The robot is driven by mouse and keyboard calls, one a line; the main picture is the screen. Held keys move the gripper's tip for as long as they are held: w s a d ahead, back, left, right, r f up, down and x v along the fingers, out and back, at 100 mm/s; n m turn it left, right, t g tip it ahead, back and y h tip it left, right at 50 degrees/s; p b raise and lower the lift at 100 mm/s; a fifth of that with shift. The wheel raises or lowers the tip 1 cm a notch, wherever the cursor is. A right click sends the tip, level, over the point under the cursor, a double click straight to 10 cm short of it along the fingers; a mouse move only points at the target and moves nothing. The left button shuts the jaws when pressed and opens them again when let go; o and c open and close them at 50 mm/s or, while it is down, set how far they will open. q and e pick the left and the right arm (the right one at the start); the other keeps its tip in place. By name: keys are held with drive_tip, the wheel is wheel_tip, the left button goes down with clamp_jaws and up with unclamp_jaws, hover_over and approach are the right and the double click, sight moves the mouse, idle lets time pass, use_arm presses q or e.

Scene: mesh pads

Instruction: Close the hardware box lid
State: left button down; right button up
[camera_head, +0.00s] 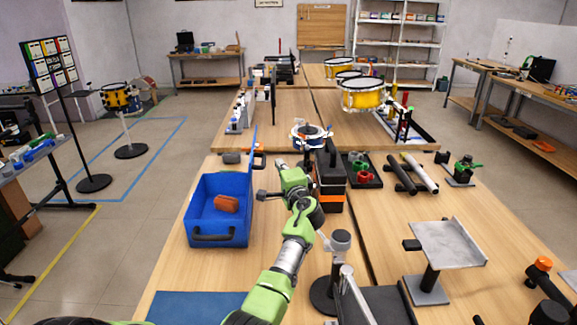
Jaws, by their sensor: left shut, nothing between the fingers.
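The blue hardware box (205,238) stands on the near wooden table, left of centre, with its top open. Its blue lid (252,150) stands up along the box's right side and is seen nearly edge-on. An orange item (227,203) lies inside the box. My green left arm comes up from the bottom of the picture. My left gripper (262,194) is small and dark, shut and empty, at the right side of the box near the foot of the lid. I cannot tell whether it touches the box or lid. My right gripper is not in view.
An orange-and-black case (331,192) stands just right of my left arm. A black round-based stand (323,295) and a grey tilted plate on a post (448,243) are nearer and right. A blue mat (195,308) lies at the front edge. Some table beside the box is bare.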

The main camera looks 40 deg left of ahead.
sight(258, 168)
use_arm(q)
drive_tip(key=shift+s+a+p, duration=0.35)
drive_tip(key=shift+s+a, duration=0.5)
drive_tip(key=shift+s, duration=0.05)
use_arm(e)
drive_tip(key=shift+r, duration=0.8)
use_arm(q)
drive_tip(key=shift+r, duration=0.1)
